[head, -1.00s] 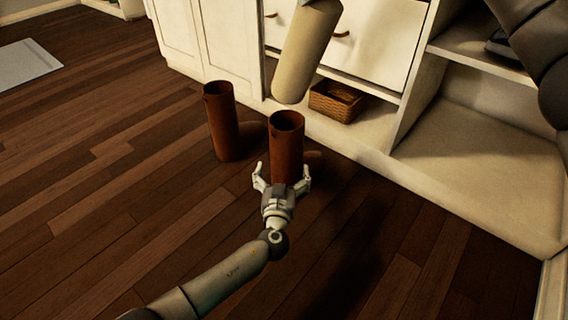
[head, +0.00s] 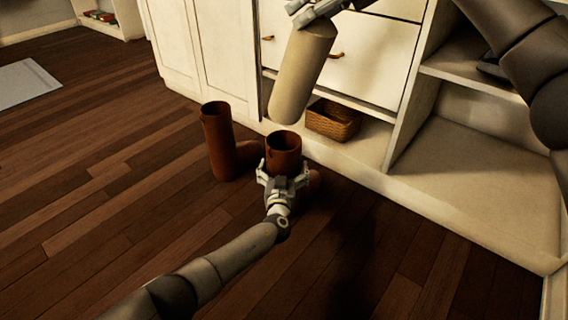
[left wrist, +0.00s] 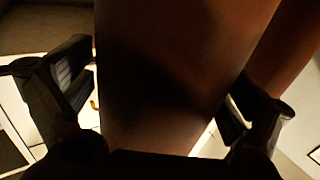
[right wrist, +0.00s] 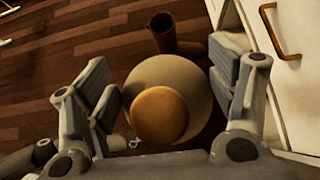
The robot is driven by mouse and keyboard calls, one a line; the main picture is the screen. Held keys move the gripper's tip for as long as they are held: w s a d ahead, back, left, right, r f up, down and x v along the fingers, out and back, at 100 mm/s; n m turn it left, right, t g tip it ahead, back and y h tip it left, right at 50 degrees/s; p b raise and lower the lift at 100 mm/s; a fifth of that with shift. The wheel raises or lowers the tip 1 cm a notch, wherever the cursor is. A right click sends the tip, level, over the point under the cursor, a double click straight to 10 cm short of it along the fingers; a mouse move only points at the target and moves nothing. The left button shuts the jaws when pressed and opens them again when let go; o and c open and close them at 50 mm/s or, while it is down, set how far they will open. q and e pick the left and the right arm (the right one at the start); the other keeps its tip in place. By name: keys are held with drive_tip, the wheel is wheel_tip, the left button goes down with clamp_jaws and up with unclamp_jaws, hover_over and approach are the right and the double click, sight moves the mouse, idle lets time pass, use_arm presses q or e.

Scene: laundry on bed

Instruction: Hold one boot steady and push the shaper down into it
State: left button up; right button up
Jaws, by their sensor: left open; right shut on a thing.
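Two brown boots stand upright on the wooden floor. The near boot (head: 283,147) has its open top facing up, and the far boot (head: 217,140) stands to its left. My left gripper (head: 283,178) is open, with its fingers on either side of the near boot's shaft; that boot (left wrist: 170,70) fills the left wrist view between the fingers. My right gripper (head: 312,14) is shut on the beige cylindrical shaper (head: 301,72). The shaper hangs slightly tilted above and behind the near boot, outside it. The right wrist view shows the shaper's round end (right wrist: 160,115) between the fingers.
A white cabinet (head: 230,50) with drawers stands behind the boots. A wicker basket (head: 333,120) sits on its low shelf, close to the shaper. Open shelving (head: 470,150) is at the right. The floor at left and front is clear.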

sight(334, 36)
use_arm(q)
drive_tip(key=shift+w+r, duration=0.1)
drive_tip(key=shift+w, duration=0.8)
drive_tip(key=shift+c, duration=0.3)
drive_tip(key=c, duration=1.1)
use_arm(e)
wheel_tip(334, 36, down, 8)
use_arm(q)
drive_tip(key=shift+c, duration=0.2)
use_arm(e)
drive_tip(key=o, duration=1.4)
drive_tip(key=v, duration=1.2)
drive_tip(key=shift+r, duration=0.1)
